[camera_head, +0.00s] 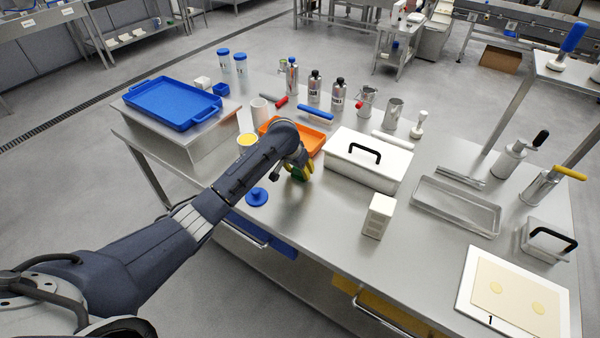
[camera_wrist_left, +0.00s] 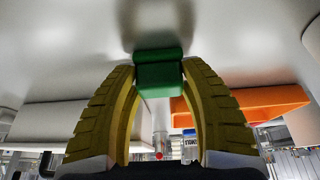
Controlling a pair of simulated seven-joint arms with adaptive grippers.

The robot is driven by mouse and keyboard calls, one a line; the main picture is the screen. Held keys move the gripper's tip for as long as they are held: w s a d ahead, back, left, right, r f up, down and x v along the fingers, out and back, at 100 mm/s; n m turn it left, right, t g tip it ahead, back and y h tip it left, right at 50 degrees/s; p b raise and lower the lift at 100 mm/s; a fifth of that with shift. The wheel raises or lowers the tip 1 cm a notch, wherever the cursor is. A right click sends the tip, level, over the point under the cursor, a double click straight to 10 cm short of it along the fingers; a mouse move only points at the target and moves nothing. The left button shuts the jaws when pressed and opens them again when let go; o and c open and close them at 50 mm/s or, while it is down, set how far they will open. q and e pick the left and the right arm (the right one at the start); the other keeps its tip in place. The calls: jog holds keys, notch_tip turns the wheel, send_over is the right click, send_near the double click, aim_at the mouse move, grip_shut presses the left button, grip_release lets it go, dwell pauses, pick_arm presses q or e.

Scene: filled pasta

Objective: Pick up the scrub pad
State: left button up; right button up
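The green scrub pad (camera_wrist_left: 159,78) sits between the yellow fingertips of my left gripper (camera_wrist_left: 160,88) in the left wrist view. Both fingers touch its sides and bow around it. In the head view my left gripper (camera_head: 301,173) points down at the table just in front of the orange tray, and a bit of the green pad (camera_head: 297,179) shows below it. The rest of the pad is hidden by the fingers. The pad is at or very near the table top; I cannot tell if it touches. My right gripper is not in view.
An orange tray (camera_head: 312,143) lies just behind the gripper. A white lidded box (camera_head: 345,163) stands to its right and a blue knobbed disc (camera_head: 257,197) to its left. A small white box (camera_head: 378,216) stands nearer the front. The table between these is clear.

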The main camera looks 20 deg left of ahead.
pick_arm(q)
jog(key=c, duration=0.6)
jog(key=shift+o, duration=0.2)
jog(key=shift+r, duration=0.15)
notch_tip(320, 180, up, 20)
dwell(0.4)
